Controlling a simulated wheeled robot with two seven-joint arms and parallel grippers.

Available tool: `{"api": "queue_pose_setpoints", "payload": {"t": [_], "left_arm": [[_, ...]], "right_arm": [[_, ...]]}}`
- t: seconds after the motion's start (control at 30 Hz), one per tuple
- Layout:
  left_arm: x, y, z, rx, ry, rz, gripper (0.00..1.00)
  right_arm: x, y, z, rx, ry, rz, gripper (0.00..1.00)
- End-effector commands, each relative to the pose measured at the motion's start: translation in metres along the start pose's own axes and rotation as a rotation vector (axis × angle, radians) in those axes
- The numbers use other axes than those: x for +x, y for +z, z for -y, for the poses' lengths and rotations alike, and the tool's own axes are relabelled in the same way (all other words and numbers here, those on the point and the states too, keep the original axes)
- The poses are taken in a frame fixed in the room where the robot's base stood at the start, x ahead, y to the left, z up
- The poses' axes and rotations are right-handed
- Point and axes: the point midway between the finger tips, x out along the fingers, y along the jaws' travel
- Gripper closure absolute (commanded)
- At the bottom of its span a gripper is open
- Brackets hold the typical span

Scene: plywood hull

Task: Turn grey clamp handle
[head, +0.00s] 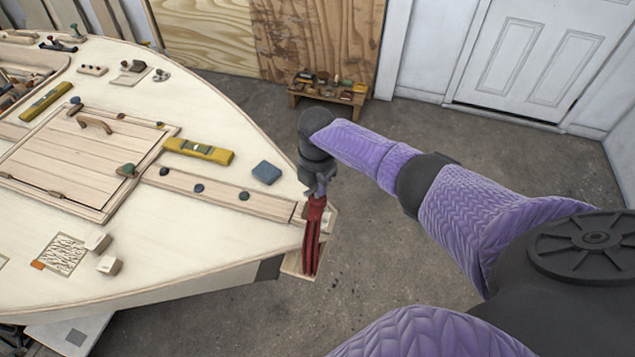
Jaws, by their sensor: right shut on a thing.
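A clamp with a red body (313,238) stands at the pointed bow of the plywood hull (215,255). Its red lower part hangs down over the bow's edge. My right gripper (319,190) points down on top of this clamp, its fingers shut on the clamp's grey handle. The handle is mostly hidden and hard to tell from the dark grey fingers. My left gripper is not in view.
A blue block (266,172), a yellow level (199,151) and a hatch with a wooden handle (96,124) are on the deck to the left. A low wooden stand (328,92) with small items is on the floor behind. Open floor lies right of the bow.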

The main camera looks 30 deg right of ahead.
Motion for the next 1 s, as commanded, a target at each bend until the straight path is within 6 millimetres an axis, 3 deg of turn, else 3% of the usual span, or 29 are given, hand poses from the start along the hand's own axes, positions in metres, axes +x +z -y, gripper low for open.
{"api": "queue_pose_setpoints", "payload": {"t": [0.6, 1.0], "left_arm": [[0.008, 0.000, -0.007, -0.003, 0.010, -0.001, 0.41], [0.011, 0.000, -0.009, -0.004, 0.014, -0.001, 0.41]], "right_arm": [[0.002, 0.000, 0.001, -0.536, 0.006, -0.001, 1.00], [0.002, 0.000, 0.001, -0.714, 0.008, -0.002, 1.00]]}}
